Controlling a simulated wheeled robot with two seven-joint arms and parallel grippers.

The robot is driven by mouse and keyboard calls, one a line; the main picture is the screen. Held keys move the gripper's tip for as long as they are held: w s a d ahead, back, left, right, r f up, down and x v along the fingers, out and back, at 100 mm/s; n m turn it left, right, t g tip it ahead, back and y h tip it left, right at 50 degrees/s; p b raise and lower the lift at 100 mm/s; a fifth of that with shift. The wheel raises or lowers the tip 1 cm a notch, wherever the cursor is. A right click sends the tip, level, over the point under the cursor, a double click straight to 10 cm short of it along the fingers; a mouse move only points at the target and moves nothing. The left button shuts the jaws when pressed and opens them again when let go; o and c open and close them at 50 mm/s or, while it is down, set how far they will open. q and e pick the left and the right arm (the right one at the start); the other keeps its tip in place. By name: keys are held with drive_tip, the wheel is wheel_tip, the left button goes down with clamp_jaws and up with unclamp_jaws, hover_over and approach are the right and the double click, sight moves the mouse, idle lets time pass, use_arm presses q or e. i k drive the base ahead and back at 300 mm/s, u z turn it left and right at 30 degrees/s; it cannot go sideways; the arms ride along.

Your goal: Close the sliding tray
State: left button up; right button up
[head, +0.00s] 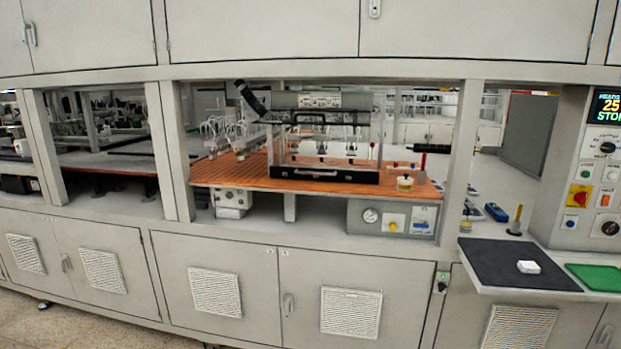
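I cannot tell for certain which part is the sliding tray. One candidate is the orange slatted bed (230,172) in the middle bay, which carries a machine head (320,101) on a clear-sided frame. A long black front bar (322,174) with a light patch sits low on that frame, above the slats. Another candidate is the shelf with a dark mat (490,262) that sticks out from the cabinet front at the right. Neither of my grippers shows in the head view.
A control panel (604,165) with a red and yellow switch stands at the far right. A white block (528,267) lies on the dark mat, beside a green mat (597,277). A gauge box (392,218) sits under the bed. Posts divide the bays; the floor at lower left is clear.

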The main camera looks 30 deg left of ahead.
sight(309, 173)
drive_tip(key=z, duration=0.4)
drive_tip(key=i, duration=0.45)
drive_tip(key=z, duration=0.6)
drive_tip(key=i, duration=0.8)
drive_tip(key=u, duration=0.25)
